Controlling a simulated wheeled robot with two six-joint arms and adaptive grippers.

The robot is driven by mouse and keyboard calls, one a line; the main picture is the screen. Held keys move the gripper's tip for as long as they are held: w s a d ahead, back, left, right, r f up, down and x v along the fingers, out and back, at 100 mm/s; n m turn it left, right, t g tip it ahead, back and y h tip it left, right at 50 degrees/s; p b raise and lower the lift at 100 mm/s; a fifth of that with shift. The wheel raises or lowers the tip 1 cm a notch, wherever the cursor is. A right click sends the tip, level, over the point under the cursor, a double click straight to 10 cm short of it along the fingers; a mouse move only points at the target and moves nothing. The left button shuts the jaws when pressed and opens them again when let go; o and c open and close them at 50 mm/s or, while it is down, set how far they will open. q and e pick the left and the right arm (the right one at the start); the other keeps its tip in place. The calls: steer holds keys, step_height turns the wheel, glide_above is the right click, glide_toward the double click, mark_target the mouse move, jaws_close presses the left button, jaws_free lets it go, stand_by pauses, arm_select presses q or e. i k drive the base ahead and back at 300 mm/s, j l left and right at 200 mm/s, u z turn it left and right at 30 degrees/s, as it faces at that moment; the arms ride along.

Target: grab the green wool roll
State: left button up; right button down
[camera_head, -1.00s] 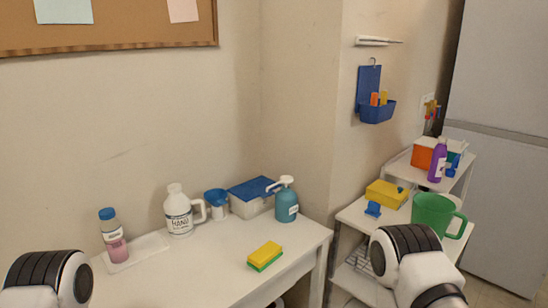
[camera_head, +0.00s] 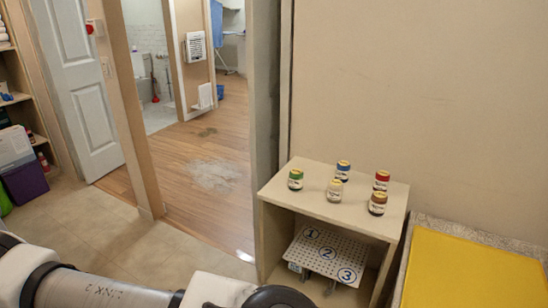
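I cannot make out a green wool roll in the head view. A small green shape (camera_head: 5,200) shows at the far left edge beside a purple box, but it is cut off and I cannot tell what it is. One of my arms crosses the bottom left of the view. No gripper fingers show, so both grippers are out of view.
A small cabinet (camera_head: 270,240) bears several jars with coloured lids and holds a perforated numbered board (camera_head: 325,256). A yellow mat (camera_head: 475,270) lies at the right. A white door (camera_head: 80,85) and open doorway stand left. Tiled floor (camera_head: 90,225) is clear.

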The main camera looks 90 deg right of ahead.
mark_target(296, 183)
steer(key=z, duration=2.9)
steer(key=j+z, duration=0.25)
steer(key=z, duration=0.2)
steer(key=k+j+z, duration=0.1)
steer(key=j+z, duration=0.15)
steer(key=z, duration=0.25)
